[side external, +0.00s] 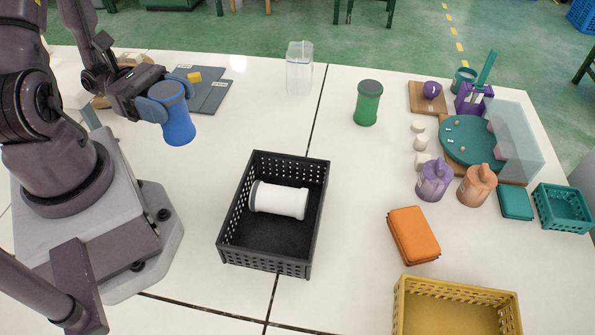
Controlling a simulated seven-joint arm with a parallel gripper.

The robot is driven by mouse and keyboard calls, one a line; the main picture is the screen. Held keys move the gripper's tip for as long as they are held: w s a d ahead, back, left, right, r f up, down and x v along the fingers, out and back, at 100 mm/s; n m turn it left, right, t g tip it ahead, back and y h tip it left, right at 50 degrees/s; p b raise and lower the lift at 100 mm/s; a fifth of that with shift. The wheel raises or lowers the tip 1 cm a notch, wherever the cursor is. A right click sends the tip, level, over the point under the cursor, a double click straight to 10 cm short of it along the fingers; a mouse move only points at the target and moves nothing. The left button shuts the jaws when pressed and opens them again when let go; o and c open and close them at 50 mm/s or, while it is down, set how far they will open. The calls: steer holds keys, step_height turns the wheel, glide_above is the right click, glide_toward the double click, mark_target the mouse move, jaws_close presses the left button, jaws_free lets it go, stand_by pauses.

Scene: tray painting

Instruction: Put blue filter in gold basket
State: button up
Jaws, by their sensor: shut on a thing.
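The blue filter (179,128) is a blue cylinder with a narrowed waist and a grey-blue top, at the upper left of the side external view. My gripper (168,98) is shut on its upper part and holds it, with its lower part hanging free. It looks raised above the white table, to the left of the black basket. The gold basket (458,287) stands at the bottom right, partly cut off by the frame's edge. The part of its floor that shows is bare. My gripper is far from it, across the table.
A black basket (226,225) holding a white filter (280,200) stands between my gripper and the gold basket. An orange case (413,235) lies just behind the gold basket. A green filter (368,103) and a clear container (299,70) stand farther back. Purple (434,180) and orange bottles (477,186) stand right.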

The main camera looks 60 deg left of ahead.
steer(key=w+d+r+m+g+h, duration=0.1)
steer(key=w+d+r+m+g, duration=0.1)
steer(key=d, duration=0.9)
steer(key=w+d+r+m+g+h, duration=0.1)
steer(key=d+r+g, duration=0.2)
steer(key=d, duration=0.9)
steer(key=w+d+r+m+g+h, duration=0.1)
steer(key=w+d+r+m+g, duration=0.1)
steer(key=d, duration=0.9)
steer(key=w+d+f+n+t, duration=0.1)
steer(key=w+d+f, duration=0.9)
steer(key=f, duration=0.3)
steer(key=shift+w+d+f+y, duration=0.3)
steer(key=shift+d+f+y, duration=0.1)
steer(key=shift+d, duration=0.1)
steer(key=shift+f, duration=0.15)
steer(key=shift+f, duration=0.15)
steer(key=o, duration=1)
